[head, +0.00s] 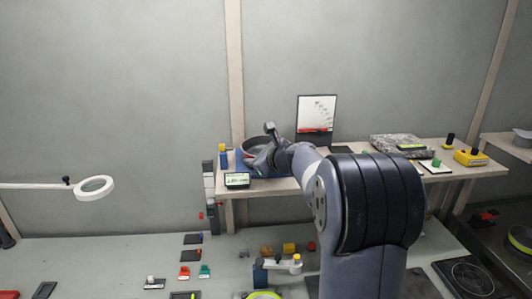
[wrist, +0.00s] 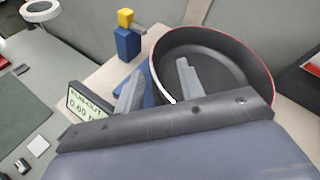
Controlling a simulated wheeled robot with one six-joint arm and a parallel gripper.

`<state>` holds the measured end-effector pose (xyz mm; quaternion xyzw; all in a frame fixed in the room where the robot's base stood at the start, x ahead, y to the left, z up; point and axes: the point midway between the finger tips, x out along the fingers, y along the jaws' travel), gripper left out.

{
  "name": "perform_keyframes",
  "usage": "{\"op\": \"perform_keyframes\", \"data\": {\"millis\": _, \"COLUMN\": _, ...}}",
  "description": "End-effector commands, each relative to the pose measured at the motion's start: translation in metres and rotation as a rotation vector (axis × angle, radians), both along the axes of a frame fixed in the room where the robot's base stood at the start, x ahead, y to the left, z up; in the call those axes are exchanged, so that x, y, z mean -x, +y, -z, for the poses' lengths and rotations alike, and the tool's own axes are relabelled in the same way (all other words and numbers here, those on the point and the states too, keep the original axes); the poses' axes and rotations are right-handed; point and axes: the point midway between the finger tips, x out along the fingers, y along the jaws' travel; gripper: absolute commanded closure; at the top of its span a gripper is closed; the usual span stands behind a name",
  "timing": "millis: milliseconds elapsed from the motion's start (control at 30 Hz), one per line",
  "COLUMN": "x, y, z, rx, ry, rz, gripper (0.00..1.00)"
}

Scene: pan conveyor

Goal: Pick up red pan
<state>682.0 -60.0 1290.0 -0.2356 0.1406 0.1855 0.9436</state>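The red pan (wrist: 240,52), dark inside with a thin red rim, shows in the wrist view at upper centre. In the head view the pan (head: 256,142) is partly hidden behind my gripper (head: 262,160) at the left end of the raised shelf. In the wrist view my gripper (wrist: 158,82) straddles the pan's near-left wall. One grey finger is inside the pan, and the other is outside it. The fingers look apart, with gaps between them and the wall. The pan's underside is hidden.
A small display reading in green (head: 237,180) stands at the shelf's front left. A blue block with a yellow top (head: 223,155) stands left of the pan. A tilted white board (head: 316,115) stands right of it. A lower bench (head: 110,255) holds several small parts.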

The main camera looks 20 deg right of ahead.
Motion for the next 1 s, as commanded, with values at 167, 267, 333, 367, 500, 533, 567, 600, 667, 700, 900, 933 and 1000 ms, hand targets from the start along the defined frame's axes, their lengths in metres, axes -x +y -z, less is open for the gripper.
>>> {"op": "perform_keyframes", "data": {"millis": 167, "x": -0.0001, "y": 0.0, "z": 0.0001, "rx": 0.0, "ry": 0.0, "rz": 0.001, "gripper": 0.63}}
{"op": "perform_keyframes", "data": {"millis": 267, "x": 0.0, "y": 0.0, "z": 0.0001, "rx": 0.0, "ry": 0.0, "rz": 0.001, "gripper": 0.7}}
{"op": "perform_keyframes", "data": {"millis": 333, "x": 0.0, "y": -0.0001, "z": 0.0, "rx": 0.0, "ry": 0.0, "rz": 0.001, "gripper": 0.76}}
{"op": "perform_keyframes", "data": {"millis": 367, "x": 0.0001, "y": -0.0001, "z": 0.0, "rx": 0.0, "ry": 0.0, "rz": 0.001, "gripper": 0.79}}
{"op": "perform_keyframes", "data": {"millis": 500, "x": 0.0002, "y": 0.0, "z": 0.0002, "rx": 0.0, "ry": 0.0, "rz": 0.0, "gripper": 0.9}}
{"op": "perform_keyframes", "data": {"millis": 533, "x": 0.0002, "y": 0.0, "z": 0.0002, "rx": 0.0, "ry": 0.0, "rz": 0.0, "gripper": 0.92}}
{"op": "perform_keyframes", "data": {"millis": 567, "x": 0.0002, "y": -0.0001, "z": 0.0003, "rx": 0.0, "ry": 0.0, "rz": 0.0, "gripper": 0.95}}
{"op": "perform_keyframes", "data": {"millis": 600, "x": 0.0002, "y": 0.0, "z": 0.0004, "rx": 0.0, "ry": 0.0, "rz": 0.0, "gripper": 0.98}}
{"op": "perform_keyframes", "data": {"millis": 667, "x": 0.0002, "y": 0.0, "z": 0.0005, "rx": 0.0, "ry": 0.0, "rz": 0.0, "gripper": 1.0}}
{"op": "perform_keyframes", "data": {"millis": 700, "x": 0.0003, "y": 0.0, "z": 0.0008, "rx": 0.0, "ry": 0.001, "rz": 0.001, "gripper": 1.0}}
{"op": "perform_keyframes", "data": {"millis": 900, "x": 0.0004, "y": -0.0001, "z": 0.0014, "rx": 0.0, "ry": 0.002, "rz": 0.0, "gripper": 1.0}}
{"op": "perform_keyframes", "data": {"millis": 933, "x": 0.0004, "y": -0.0002, "z": 0.0015, "rx": 0.0, "ry": 0.002, "rz": 0.0, "gripper": 1.0}}
{"op": "perform_keyframes", "data": {"millis": 1000, "x": 0.0003, "y": -0.0002, "z": 0.0004, "rx": 0.0, "ry": 0.0, "rz": 0.0, "gripper": 1.0}}
